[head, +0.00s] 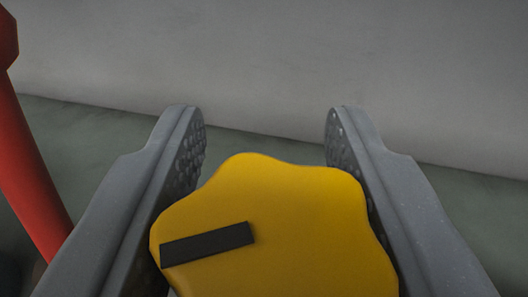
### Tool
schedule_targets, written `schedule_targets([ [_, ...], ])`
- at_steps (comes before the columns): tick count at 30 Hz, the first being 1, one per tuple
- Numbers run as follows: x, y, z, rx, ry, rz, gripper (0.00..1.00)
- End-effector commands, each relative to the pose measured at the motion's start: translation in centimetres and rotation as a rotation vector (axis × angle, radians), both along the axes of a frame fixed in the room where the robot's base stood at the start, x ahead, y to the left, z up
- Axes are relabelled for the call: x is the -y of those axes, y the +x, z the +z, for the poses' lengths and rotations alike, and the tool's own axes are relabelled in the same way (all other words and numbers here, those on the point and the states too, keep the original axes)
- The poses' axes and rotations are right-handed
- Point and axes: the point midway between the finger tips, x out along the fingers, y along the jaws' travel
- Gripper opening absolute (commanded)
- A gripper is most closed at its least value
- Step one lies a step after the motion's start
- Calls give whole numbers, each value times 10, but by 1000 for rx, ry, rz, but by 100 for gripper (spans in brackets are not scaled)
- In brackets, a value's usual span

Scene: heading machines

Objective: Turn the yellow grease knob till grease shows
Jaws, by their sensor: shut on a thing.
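The yellow grease knob (300,225) has a lobed edge and fills the lower middle of the head view. A dark bar-shaped mark (207,245) lies on its face, left of the middle, slanting up to the right. My gripper (265,140) is shut on the knob, with one grey finger on each side and the fingertips reaching past its far edge. The knob's near edge is cut off by the bottom of the view. No grease is visible in this view.
A red bar (28,165) stands at the left, close to the left finger. A plain grey wall (265,60) fills the top of the view, above a grey-green surface (85,130). The space between the fingertips beyond the knob is clear.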

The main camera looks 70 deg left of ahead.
Motion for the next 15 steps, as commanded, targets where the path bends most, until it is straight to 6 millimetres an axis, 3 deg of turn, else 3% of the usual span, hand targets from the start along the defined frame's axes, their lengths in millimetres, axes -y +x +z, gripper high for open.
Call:
schedule_targets([
  [15,4,1,2,-8,-5,98,14],
])
